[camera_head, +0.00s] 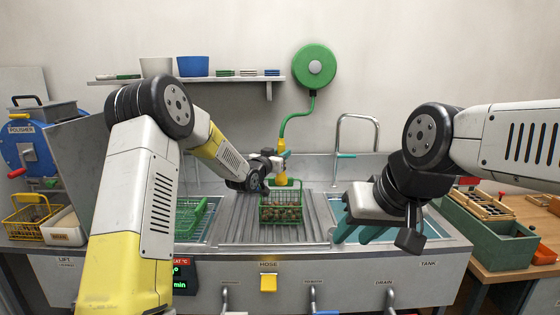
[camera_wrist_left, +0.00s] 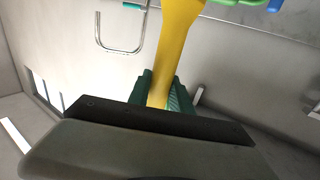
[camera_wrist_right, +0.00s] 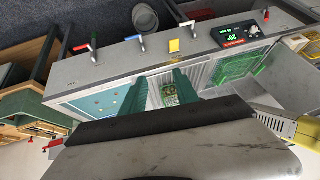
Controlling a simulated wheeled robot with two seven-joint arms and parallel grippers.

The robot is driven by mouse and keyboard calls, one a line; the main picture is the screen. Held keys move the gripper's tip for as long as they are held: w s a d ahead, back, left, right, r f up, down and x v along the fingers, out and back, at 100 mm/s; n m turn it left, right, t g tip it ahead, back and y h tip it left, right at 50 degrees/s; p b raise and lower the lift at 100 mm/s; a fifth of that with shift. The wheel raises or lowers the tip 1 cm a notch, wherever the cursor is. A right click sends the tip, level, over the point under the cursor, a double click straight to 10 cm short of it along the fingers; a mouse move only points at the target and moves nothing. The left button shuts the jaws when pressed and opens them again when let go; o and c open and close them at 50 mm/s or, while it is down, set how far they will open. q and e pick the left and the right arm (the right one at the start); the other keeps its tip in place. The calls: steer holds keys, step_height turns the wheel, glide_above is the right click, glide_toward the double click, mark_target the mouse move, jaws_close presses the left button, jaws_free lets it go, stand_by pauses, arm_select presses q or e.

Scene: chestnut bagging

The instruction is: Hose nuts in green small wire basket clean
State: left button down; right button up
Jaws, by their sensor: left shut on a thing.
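The small green wire basket (camera_head: 266,212) holds brown nuts (camera_head: 290,214) and stands on the ribbed drainboard. It also shows in the right wrist view (camera_wrist_right: 168,100). My left gripper (camera_head: 280,162) is shut on the yellow hose nozzle (camera_head: 281,179), which hangs just above the basket, pointing down. In the left wrist view the yellow nozzle (camera_wrist_left: 178,35) runs between the green fingers. No water is clearly visible. My right gripper (camera_wrist_right: 160,84) is open and empty, over the tank side right of the basket; its green fingers stand apart.
A green hose (camera_head: 291,121) runs from the wall reel (camera_head: 315,50) to the nozzle. Another green basket (camera_head: 192,219) sits in the left basin. The tank (camera_head: 425,229) and a bent faucet (camera_head: 358,116) are at right. A yellow hose tab (camera_head: 268,283) is on the front panel.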

stand_by(0.4)
steer(key=shift+w, duration=0.25)
steer(key=c, duration=0.7)
steer(key=w+n, duration=0.1)
steer(key=w, duration=0.2)
steer(key=w+a+f+n+g, duration=0.1)
steer(key=w+n, duration=0.1)
steer(key=w, duration=0.1)
steer(key=w+a+n, duration=0.1)
steer(key=w+n, duration=0.1)
steer(key=w, duration=0.1)
steer(key=shift+a+f+g, duration=0.2)
steer(key=shift+f+g, duration=0.1)
steer(key=shift+g, duration=0.1)
jaws_close()
steer(key=w+a+f+n+g, duration=0.1)
steer(key=w+a+f+n, duration=0.2)
steer(key=w+f, duration=0.3)
steer(key=w+a+f+n+g, duration=0.2)
steer(key=w+a+f+n, duration=0.2)
steer(key=f, duration=0.4)
steer(key=w+a+f+n+g+y, duration=0.1)
steer(key=w+a+f+n, duration=0.2)
steer(key=w+f+n, duration=0.2)
step_height(320, 180, down, 3)
steer(key=w, duration=0.2)
steer(key=shift+w+a+r, duration=0.2)
steer(key=shift+w+a, duration=0.15)
steer(key=shift+a, duration=0.05)
